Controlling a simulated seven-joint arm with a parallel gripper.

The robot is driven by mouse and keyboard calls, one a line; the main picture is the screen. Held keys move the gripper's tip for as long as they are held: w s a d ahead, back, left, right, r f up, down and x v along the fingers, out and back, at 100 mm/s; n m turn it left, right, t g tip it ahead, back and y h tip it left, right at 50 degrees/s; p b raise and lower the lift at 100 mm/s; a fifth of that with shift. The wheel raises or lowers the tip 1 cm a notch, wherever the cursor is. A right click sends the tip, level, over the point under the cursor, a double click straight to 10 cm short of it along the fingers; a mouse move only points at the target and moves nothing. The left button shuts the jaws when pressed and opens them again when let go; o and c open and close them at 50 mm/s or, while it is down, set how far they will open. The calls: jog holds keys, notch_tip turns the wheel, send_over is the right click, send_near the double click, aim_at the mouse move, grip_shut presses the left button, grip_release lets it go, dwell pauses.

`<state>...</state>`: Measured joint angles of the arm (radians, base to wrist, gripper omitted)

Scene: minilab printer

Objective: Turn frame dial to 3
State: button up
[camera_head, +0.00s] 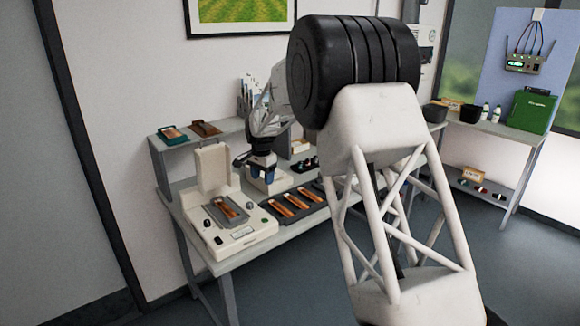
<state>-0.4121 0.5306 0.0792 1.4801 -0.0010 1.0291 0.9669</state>
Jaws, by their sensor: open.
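The cream minilab printer (250,233) stands on the front left of the grey bench, its lid (212,169) raised. A grey tray with an orange-brown film strip (226,208) lies on its top. Small dark knobs show on it: one at the left (207,222), one at the front (218,240) and one at the right (264,204). I cannot tell which is the frame dial, nor read any setting. My gripper (256,164) is open, behind and above the printer's right side, apart from the knobs. Its fingertips are small and partly lost against the things behind.
A dark tray with several film strips (291,203) lies right of the printer. A white-based device (270,184) stands behind it, near my gripper. A raised shelf (172,145) holds two small holders. My own arm hides the bench's right part.

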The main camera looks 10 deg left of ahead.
jog(key=s+d+r+n, duration=0.1)
jog(key=s+d+r, duration=0.7)
jog(key=d, duration=0.2)
jog(key=shift+d+r, duration=0.4)
dwell(0.4)
jog(key=s+d+r+n, duration=0.1)
jog(key=s+d+r, duration=0.2)
jog(key=s+d, duration=0.4)
jog(key=s+d+r+n+t, duration=0.1)
jog(key=s+d+r, duration=0.2)
jog(key=s+d, duration=0.45)
jog(key=s+d+r+n, duration=0.1)
jog(key=s+d+r, duration=0.25)
jog(key=s, duration=0.65)
jog(key=s+d+f, duration=0.2)
jog(key=s+d, duration=0.1)
jog(key=s, duration=0.6)
jog(key=s+d+f+n+t, duration=0.1)
jog(key=s+d, duration=0.3)
jog(key=s, duration=0.5)
jog(key=s+d+f+n, duration=0.1)
jog(key=s+d+f, duration=0.2)
jog(key=s, duration=0.6)
jog(key=shift+s+d+f, duration=0.15)
jog(key=shift+d+f, duration=0.05)
jog(key=shift+d, duration=0.1)
